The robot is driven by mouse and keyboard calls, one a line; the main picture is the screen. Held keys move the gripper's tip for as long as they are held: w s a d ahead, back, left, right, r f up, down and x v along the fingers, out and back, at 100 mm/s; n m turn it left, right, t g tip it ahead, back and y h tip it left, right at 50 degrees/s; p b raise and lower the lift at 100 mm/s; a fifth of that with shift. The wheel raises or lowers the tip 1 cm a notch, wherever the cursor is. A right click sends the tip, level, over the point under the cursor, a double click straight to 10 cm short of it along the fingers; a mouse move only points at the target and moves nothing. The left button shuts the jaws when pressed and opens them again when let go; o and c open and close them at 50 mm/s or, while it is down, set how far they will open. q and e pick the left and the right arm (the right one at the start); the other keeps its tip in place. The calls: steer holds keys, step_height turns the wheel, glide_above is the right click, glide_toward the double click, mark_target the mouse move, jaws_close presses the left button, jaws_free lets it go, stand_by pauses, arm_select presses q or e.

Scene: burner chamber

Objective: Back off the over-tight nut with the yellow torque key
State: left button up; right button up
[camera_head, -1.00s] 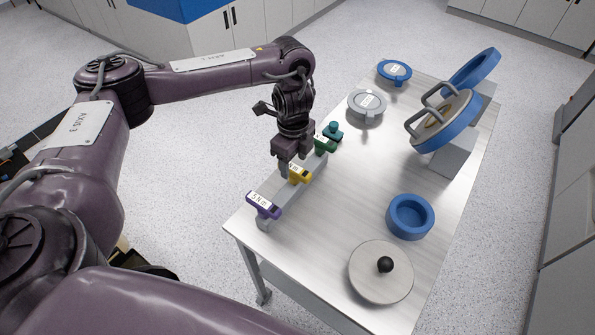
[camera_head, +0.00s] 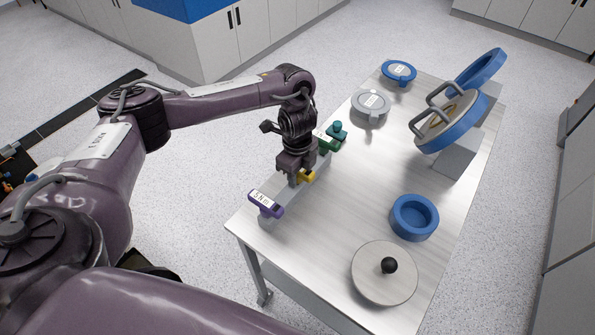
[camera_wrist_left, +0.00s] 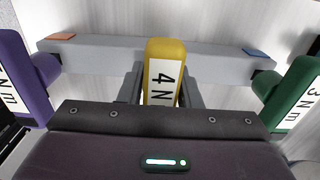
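The yellow torque key (camera_head: 306,176), labelled 4 N m, sits in the grey rack (camera_head: 270,191) along the table's left edge. My left gripper (camera_head: 298,178) is down at it. In the left wrist view the yellow key (camera_wrist_left: 165,75) stands between the two grey fingers (camera_wrist_left: 160,95), one close on each side; whether they press on it I cannot tell. A purple key (camera_head: 266,203) and a green key (camera_head: 326,141) flank it. A tilted blue-rimmed round cover (camera_head: 456,128) with a handle stands at the back right; no single nut can be made out. My right gripper is out of view.
A grey lidded pot (camera_head: 370,104) and a blue one (camera_head: 399,72) are at the back. A blue ring (camera_head: 414,217) and a black-knobbed disc (camera_head: 373,284) lie at the front right. The middle of the table is clear.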

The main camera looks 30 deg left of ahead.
arm_select(q)
steer(key=c, duration=0.5)
steer(key=shift+r, duration=0.1)
steer(key=shift+c, duration=0.2)
step_height(320, 180, up, 20)
steer(key=p, duration=0.4)
steer(key=shift+p, duration=0.4)
steer(key=o, duration=0.6)
jaws_close()
